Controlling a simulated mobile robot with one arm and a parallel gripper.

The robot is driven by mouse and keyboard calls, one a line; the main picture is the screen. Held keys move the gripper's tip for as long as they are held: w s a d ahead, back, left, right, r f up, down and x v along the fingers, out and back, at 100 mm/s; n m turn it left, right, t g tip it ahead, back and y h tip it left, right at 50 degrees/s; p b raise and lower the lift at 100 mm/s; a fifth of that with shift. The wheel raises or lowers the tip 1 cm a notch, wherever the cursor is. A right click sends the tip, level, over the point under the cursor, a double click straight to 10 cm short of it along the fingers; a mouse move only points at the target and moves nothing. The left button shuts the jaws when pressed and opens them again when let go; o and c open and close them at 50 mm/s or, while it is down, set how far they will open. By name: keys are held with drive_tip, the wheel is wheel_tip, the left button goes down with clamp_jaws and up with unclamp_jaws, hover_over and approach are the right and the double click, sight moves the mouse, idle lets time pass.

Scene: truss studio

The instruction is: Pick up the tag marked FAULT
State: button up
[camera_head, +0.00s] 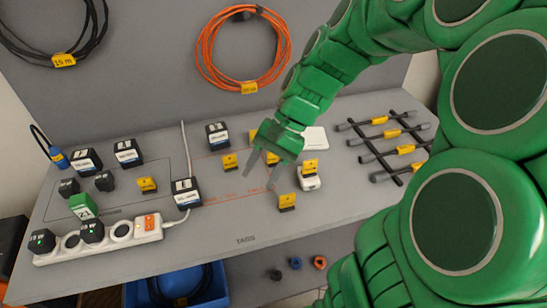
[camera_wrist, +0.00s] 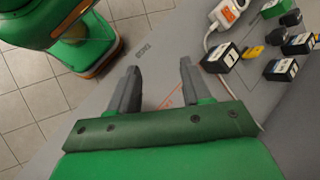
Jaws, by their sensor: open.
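Several small yellow tags stand on the grey bench in the head view. One tag (camera_head: 230,162) is left of my gripper (camera_head: 260,181), another (camera_head: 287,202) is at its lower right, and one (camera_head: 309,167) is on a white block to its right. Another tag (camera_head: 147,185) lies at the left, and one (camera_head: 271,158) is partly behind my gripper. Their print is too small to read, so I cannot tell which is marked FAULT. My gripper is open and empty above the bench. In the wrist view its fingers (camera_wrist: 158,68) are apart with nothing between them.
A white power strip (camera_head: 120,234) with black plugs lies at the front left. Black adapters, including one (camera_head: 186,191) with a cable, stand on the bench. A black rack (camera_head: 384,146) with yellow-tagged bars is at the right. A blue bin (camera_head: 150,290) is below.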

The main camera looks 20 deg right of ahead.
drive_tip(key=w+d+f+m+t+y, duration=0.1)
drive_tip(key=w+d+f+m+y, duration=0.15)
drive_tip(key=w, duration=0.35)
drive_tip(key=w+d+f+m+t+y, duration=0.1)
drive_tip(key=w+d+f+m, duration=0.15)
drive_tip(key=w+d, duration=0.2)
drive_tip(key=m+t+y, duration=0.2)
drive_tip(key=m+t, duration=0.2)
drive_tip(key=m, duration=0.3)
approach(274, 157)
drive_tip(key=shift+w+a+r+x, duration=0.1)
drive_tip(key=shift+w+r+x, duration=0.1)
drive_tip(key=shift+x, duration=0.95)
drive_tip(key=shift+w+a+r+x, duration=0.1)
drive_tip(key=shift+r+x, duration=0.1)
drive_tip(key=shift+x, duration=0.95)
drive_tip(key=shift+w+r+x, duration=0.1)
drive_tip(key=shift+r+x, duration=0.1)
drive_tip(key=shift+x, duration=0.95)
drive_tip(key=shift+c, duration=0.4)
clamp_jaws()
